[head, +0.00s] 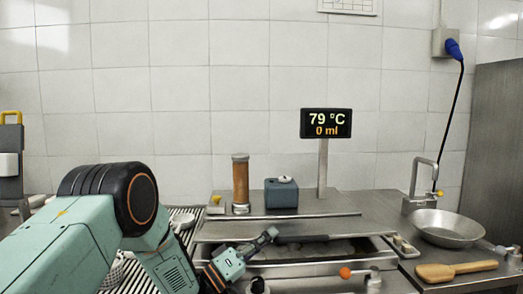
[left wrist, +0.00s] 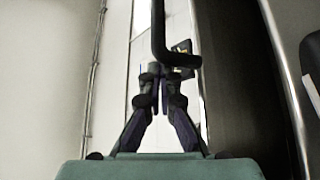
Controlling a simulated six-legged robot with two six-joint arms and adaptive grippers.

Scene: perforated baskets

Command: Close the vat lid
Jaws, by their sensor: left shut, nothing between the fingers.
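The steel vat (head: 310,269) is in the lower middle of the head view. Its flat metal lid (head: 345,226) lies along the back of the opening, and a dark gap with contents shows below its front edge, so the vat is partly open. My left gripper (head: 272,234) is shut and empty at the lid's front edge, over the left part of the opening. In the left wrist view, the closed fingers (left wrist: 160,72) are close to a dark bent bar (left wrist: 175,55); I cannot tell whether they touch. My right gripper is not in view.
A display (head: 326,123) on a post reads 79 °C and 0 ml. A wooden-coloured cylinder (head: 240,182) and a grey-blue box (head: 281,193) stand behind the vat. A metal pan (head: 448,228) and a wooden paddle (head: 455,270) lie at right. An orange knob (head: 345,272) sits in front.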

